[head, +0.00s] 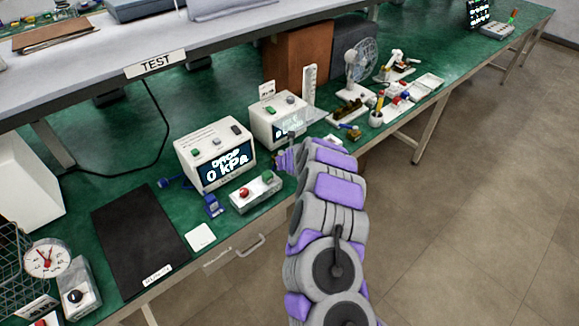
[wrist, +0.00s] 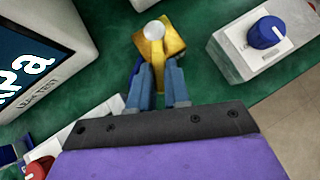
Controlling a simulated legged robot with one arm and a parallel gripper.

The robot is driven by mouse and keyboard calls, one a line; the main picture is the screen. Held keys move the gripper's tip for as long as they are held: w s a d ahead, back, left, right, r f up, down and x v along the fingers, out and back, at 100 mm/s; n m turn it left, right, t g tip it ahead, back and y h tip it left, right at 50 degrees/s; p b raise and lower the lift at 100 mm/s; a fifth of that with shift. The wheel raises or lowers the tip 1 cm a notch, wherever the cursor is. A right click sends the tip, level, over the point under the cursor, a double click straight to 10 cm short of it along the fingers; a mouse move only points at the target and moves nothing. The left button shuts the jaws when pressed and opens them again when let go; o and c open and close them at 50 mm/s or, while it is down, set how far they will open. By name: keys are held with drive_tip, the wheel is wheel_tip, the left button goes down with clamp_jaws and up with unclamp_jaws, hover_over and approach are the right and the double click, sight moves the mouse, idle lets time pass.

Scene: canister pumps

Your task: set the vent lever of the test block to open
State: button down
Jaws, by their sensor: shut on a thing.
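In the wrist view, my gripper (wrist: 161,70) has its two blue-grey fingers close together around the near part of a yellow, brass-like piece (wrist: 174,46). This piece has a round white top and sits low over the green bench. I cannot tell whether it is the test block or which part is the vent lever. A bit of darker blue shows beside the left finger. In the head view my gripper (head: 286,158) is at the far end of my arm, in front of the display boxes, and what it holds is too small to make out.
A display box reading 0 kPa (head: 215,158) stands left of my gripper, with a red-and-green button box (head: 257,192) before it. A grey box with a blue knob (wrist: 267,33) is close on the right. A second display box (head: 276,117) stands behind. A black mat (head: 137,235) lies left.

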drive_tip(key=shift+a+r+m+h+b, duration=0.15)
drive_tip(key=shift+a+m+h+b, duration=0.35)
drive_tip(key=shift+m, duration=0.2)
drive_tip(key=c, duration=1.1)
unclamp_jaws()
drive_tip(key=shift+a, duration=0.1)
